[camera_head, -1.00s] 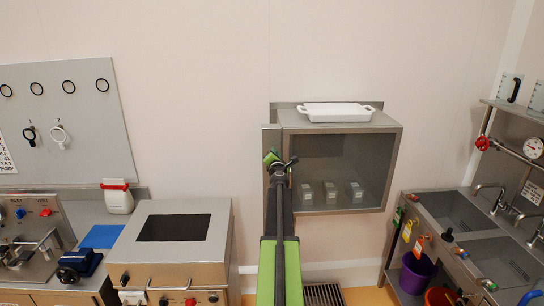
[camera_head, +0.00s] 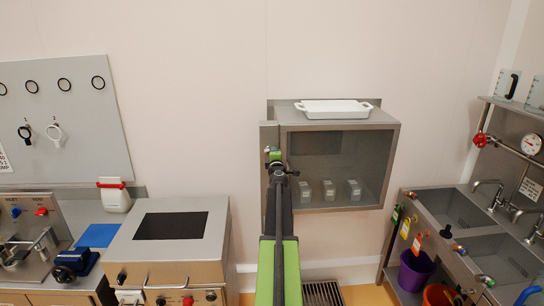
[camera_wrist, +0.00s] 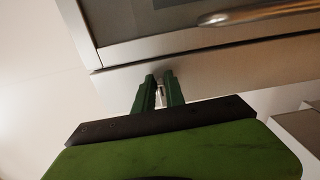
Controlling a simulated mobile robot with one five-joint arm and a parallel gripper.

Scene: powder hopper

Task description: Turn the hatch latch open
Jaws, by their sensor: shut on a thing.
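My gripper (camera_head: 274,156) is at the left edge of the steel wall cabinet (camera_head: 391,170), with my arm reaching straight up the picture toward it. In the wrist view my gripper (camera_wrist: 162,77) has its two dark green fingers close together in front of a brushed-steel frame (camera_wrist: 240,72). A small pale metal piece (camera_wrist: 162,92) shows in the narrow gap between the fingers, and they are shut on it. Most of it is hidden, so I cannot tell its full shape or how far it is turned. I cannot make out a separate hatch latch elsewhere.
A white dish (camera_head: 334,109) sits on top of the cabinet. A bar handle (camera_wrist: 265,14) crosses the upper right of the wrist view. A steel machine with a dark window (camera_head: 171,226) stands left, and sinks (camera_head: 453,211) stand right. The wall above is clear.

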